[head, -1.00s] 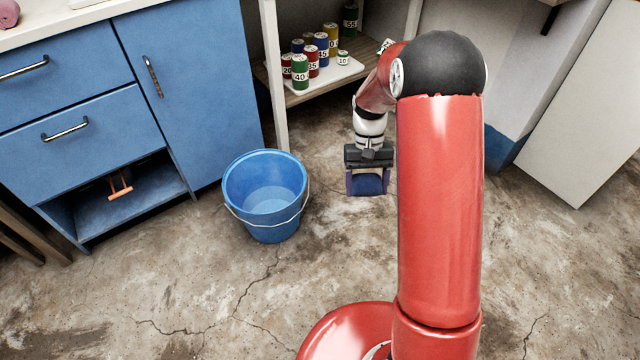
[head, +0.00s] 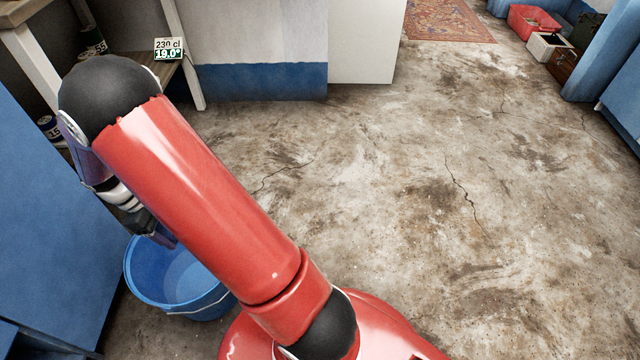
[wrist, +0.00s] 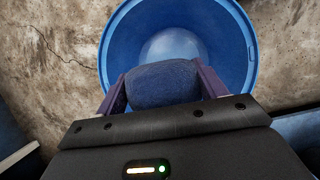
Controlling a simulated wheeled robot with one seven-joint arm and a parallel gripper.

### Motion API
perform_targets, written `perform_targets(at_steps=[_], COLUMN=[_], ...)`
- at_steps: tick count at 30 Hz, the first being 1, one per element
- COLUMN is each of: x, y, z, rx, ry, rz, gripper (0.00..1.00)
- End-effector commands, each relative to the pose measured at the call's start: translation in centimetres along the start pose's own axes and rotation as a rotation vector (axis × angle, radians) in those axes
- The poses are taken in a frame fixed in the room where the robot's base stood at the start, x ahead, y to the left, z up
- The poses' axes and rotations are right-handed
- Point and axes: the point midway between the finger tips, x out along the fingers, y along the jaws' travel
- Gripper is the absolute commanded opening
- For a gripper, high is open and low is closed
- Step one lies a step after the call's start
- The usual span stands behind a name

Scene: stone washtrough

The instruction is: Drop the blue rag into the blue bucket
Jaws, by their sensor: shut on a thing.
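The blue bucket (head: 180,282) stands on the floor at the lower left of the head view, partly behind my arm. In the wrist view the bucket (wrist: 222,35) is open-topped and its bottom looks empty. My gripper (wrist: 162,88) is shut on the blue rag (wrist: 162,83), a dark blue bundle between the two purple fingers. In the wrist view the rag overlaps the near part of the bucket's opening. In the head view my gripper (head: 160,236) is at the bucket's far rim, mostly hidden by my arm, and the rag cannot be made out clearly.
Blue cabinets (head: 45,220) stand close on the left, beside the bucket. A shelf (head: 165,72) with cans is behind my arm. The concrete floor (head: 440,200) to the right is clear. A patterned rug (head: 450,20) and a red box (head: 535,20) are at the back.

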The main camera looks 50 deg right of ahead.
Motion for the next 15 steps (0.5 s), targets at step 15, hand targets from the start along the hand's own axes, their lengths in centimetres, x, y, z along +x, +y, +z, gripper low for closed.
perform_targets(at_steps=[15], x=[4.6], y=[0.0], z=[-1.9], rx=[-0.051], ry=[-0.003], rz=[0.019], gripper=[0.43])
